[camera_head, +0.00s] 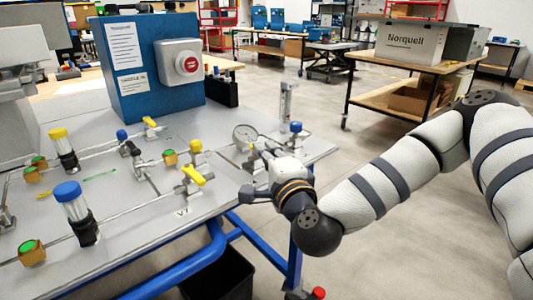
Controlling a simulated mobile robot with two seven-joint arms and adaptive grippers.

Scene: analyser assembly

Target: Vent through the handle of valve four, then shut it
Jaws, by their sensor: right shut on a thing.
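My right gripper (257,175) reaches in from the right to the right-hand end of the panel's pipework, below the round gauge (245,134). It is shut on a small part there, which looks like a valve handle; the fingers hide most of it and I cannot read its label. Two other valves with yellow lever handles show, one at the back (151,122) and one in the middle (193,175). The label by the middle one reads V7. My left gripper is not in view.
The grey panel table (140,235) carries pipes, blue- and yellow-capped cylinders, and a clear flow tube (287,105). A blue box (130,70) with a red button (191,64) stands at the back. A black bin (222,275) is below.

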